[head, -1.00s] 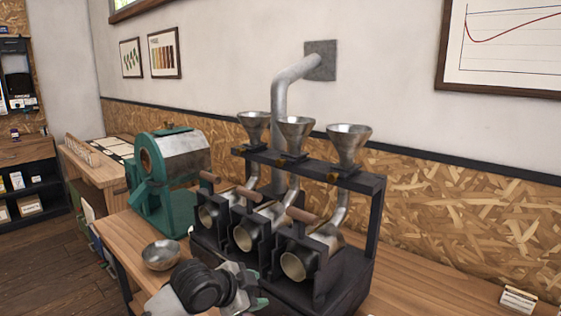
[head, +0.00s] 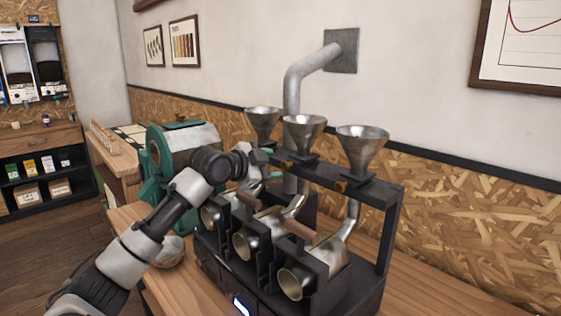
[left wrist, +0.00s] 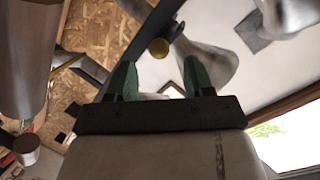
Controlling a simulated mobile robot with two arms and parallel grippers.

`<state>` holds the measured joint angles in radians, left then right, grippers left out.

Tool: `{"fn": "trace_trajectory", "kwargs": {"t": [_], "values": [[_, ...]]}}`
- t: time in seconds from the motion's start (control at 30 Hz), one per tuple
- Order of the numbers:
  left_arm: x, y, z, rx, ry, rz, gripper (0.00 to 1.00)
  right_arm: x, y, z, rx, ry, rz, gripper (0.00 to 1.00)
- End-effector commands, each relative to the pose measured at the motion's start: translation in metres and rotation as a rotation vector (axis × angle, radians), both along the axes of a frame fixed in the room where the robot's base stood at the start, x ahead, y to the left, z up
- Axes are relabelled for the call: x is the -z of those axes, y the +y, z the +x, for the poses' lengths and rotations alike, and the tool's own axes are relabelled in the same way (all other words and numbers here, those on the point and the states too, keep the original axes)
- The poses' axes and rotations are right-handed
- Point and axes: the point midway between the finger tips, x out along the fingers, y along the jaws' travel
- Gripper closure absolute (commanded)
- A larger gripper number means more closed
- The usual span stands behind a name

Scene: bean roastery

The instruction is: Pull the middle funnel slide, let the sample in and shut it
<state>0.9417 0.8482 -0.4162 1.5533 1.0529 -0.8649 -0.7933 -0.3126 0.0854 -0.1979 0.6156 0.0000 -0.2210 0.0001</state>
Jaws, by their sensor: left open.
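The middle metal funnel (head: 302,132) stands on the black rack between two others. Its slide has a brass knob (head: 288,165) on the front of the rack. My left gripper (head: 271,164) is open and empty, just left of this knob. In the left wrist view a brass knob (left wrist: 159,48) shows beyond and between the two green fingertips (left wrist: 160,80), apart from them. The middle funnel's slide plate is hard to make out, so I cannot tell its exact position. No sample can be seen inside the funnel. My right gripper is out of view.
The left funnel (head: 263,122) and right funnel (head: 362,148) stand close by. Below are roaster drums with wooden handles (head: 300,228). A green roaster (head: 157,150) stands behind my left arm, and a metal bowl (head: 168,256) is partly hidden by it.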

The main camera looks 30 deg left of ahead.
Motion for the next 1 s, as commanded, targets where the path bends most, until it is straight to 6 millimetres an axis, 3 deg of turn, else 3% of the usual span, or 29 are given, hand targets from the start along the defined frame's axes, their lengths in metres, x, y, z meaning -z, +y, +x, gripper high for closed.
{"fn": "trace_trajectory", "kwargs": {"t": [0.23,0.6,0.93,1.0], "values": [[0.008,-0.01,0.03,0.0,0.001,-0.001,0.48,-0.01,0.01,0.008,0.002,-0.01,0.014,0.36],[0.011,-0.011,0.035,0.0,0.0,0.001,0.48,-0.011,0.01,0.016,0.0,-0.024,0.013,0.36],[0.011,-0.011,0.035,0.0,0.001,0.001,0.97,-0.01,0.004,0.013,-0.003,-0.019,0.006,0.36],[0.011,-0.011,0.035,0.0,0.001,0.001,1.0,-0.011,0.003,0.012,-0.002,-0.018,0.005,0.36]]}}
